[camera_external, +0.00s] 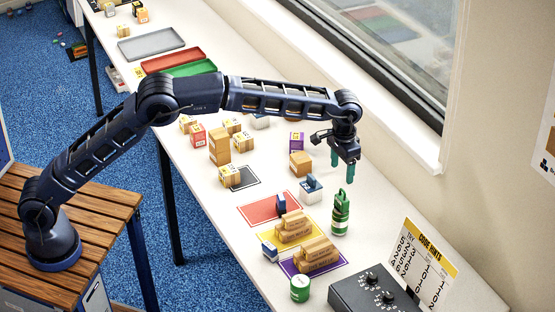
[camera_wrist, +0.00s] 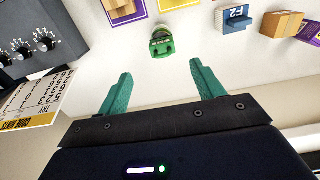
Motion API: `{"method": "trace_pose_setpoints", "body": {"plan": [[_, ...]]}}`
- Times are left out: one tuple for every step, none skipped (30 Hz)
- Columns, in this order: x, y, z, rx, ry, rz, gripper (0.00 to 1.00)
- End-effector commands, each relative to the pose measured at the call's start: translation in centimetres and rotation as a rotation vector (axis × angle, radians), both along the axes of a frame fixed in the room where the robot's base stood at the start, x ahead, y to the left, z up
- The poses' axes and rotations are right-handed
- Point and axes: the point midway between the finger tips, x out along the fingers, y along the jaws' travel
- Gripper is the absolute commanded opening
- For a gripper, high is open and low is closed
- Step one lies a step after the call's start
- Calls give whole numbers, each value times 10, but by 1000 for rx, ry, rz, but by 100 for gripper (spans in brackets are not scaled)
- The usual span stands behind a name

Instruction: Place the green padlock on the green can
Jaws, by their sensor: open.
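The green padlock (camera_external: 342,202) appears to sit upright on a green can (camera_external: 340,227) with pale bands, near the window side of the table. In the wrist view the padlock (camera_wrist: 161,43) shows from above, just beyond my fingertips and between their lines; it hides most of what is under it. A second short green can (camera_external: 300,288) with a white label stands alone by the front edge. My gripper (camera_external: 342,174) points down above the padlock, apart from it. Its two teal fingers (camera_wrist: 160,68) are spread, with nothing between them.
A black box with knobs (camera_external: 375,292) and a code-hints card (camera_external: 421,262) stand to the right. Wooden blocks lie on the yellow mat (camera_external: 264,238) and purple mat (camera_external: 288,268). A blue-and-white block (camera_external: 311,190) stands left of the padlock. The window sill is behind.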

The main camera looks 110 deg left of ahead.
Motion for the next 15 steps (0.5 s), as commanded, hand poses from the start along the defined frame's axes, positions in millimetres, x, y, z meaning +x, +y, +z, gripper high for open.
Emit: {"method": "trace_pose_setpoints", "body": {"plan": [[-5, -8, 14, 1, -8, -10, 67], [-8, -14, 21, 2, -13, -16, 67], [-13, -22, 32, 3, -20, -27, 67], [-17, -29, 41, 4, -25, -36, 67], [-22, -36, 49, 6, -31, -46, 67], [-29, -45, 60, 7, -39, -58, 67], [-35, -52, 68, 7, -44, -68, 67], [-40, -59, 77, 8, -48, -77, 67], [-48, -68, 87, 10, -55, -90, 67], [-54, -75, 94, 10, -60, -99, 67], [-60, -82, 101, 11, -67, -109, 67], [-69, -91, 111, 13, -74, -122, 67], [-75, -98, 118, 14, -79, -132, 67], [-82, -105, 124, 14, -83, -142, 67], [-91, -115, 132, 15, -90, -155, 67]]}}
